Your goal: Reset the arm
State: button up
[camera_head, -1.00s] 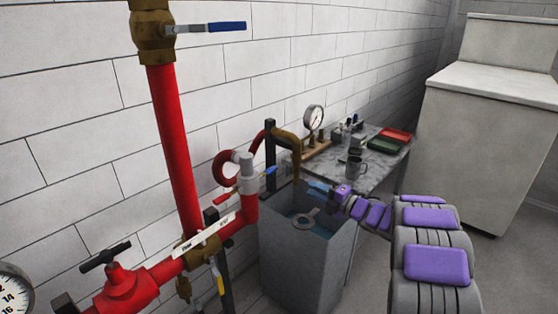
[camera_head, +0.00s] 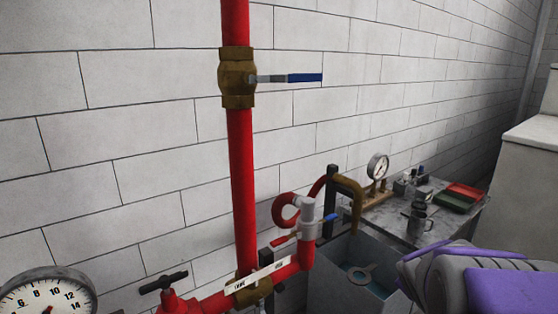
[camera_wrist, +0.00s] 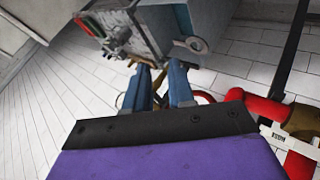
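My arm (camera_head: 490,280), grey with purple pads, fills the lower right of the head view. My gripper is hidden there. In the wrist view my gripper (camera_wrist: 161,82) shows two blue fingers standing apart with nothing between them. Behind the fingertips, apart from them, is the grey bin (camera_wrist: 200,25).
A red pipe (camera_head: 242,190) with a blue-handled brass valve (camera_head: 238,77) stands close in front. A dial gauge (camera_head: 45,296) is at lower left. A pale cabinet (camera_head: 535,150) stands far right.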

jog(key=s+a+f+m+g+y, duration=0.1)
jog(key=s+a+m+g, duration=0.1)
jog(key=s+a, duration=0.4)
jog(key=s+a+f+m+g+y, duration=0.2)
jog(key=s+a+g, duration=0.2)
jog(key=s, duration=1.3)
jog(key=s+a+f+m+g+y, duration=0.1)
jog(key=s+a+f+m+g, duration=0.1)
jog(key=s+a, duration=0.6)
jog(key=s+g, duration=0.1)
jog(key=s, duration=0.3)
jog(key=shift+s+f+g, duration=0.2)
jog(key=shift+f+g, duration=0.05)
jog(key=shift+g, duration=0.15)
